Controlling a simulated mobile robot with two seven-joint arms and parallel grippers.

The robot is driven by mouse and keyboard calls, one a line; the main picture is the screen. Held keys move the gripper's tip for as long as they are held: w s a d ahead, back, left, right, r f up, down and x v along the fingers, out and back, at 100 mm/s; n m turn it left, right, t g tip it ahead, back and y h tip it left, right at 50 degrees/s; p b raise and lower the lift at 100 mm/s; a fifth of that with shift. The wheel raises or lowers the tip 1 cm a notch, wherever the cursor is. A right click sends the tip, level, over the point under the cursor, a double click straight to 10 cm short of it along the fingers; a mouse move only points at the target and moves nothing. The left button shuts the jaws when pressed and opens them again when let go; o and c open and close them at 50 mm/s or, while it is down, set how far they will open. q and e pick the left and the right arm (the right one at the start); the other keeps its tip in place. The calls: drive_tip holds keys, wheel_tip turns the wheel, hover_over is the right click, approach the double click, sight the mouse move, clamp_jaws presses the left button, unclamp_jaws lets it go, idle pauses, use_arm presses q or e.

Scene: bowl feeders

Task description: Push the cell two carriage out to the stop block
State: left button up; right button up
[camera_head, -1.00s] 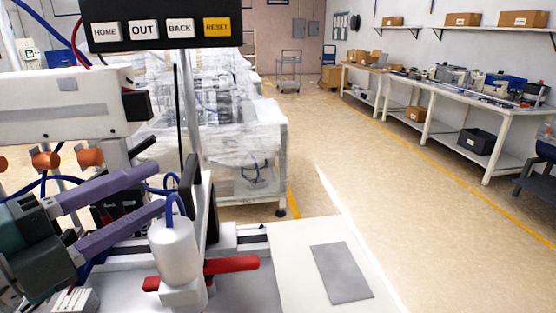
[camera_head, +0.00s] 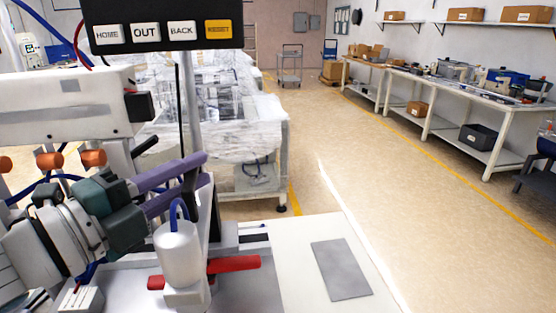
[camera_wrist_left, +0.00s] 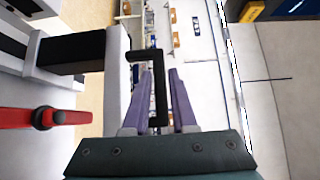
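The black upright handle (camera_wrist_left: 159,85), apparently the carriage's, stands between the two purple fingers of my left gripper (camera_wrist_left: 162,82) in the left wrist view. Narrow gaps show beside it, so the fingers look open around it, not clamped; contact is unclear. In the head view my left gripper (camera_head: 206,170) points right at a dark upright part (camera_head: 215,213) behind the white cylinder. A pale rail with a dark slot (camera_head: 254,238) runs right from there. I cannot clearly make out the stop block or a cell number. My right gripper is out of view.
A white cylinder with a blue hose (camera_head: 178,252) and a red lever (camera_head: 232,264) stand close in front of the rail. A button panel (camera_head: 164,30) hangs above. The white tabletop (camera_head: 296,265) with a grey plate (camera_head: 340,270) is clear at right.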

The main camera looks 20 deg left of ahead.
use_arm(q)
clamp_jaws()
idle(1.0)
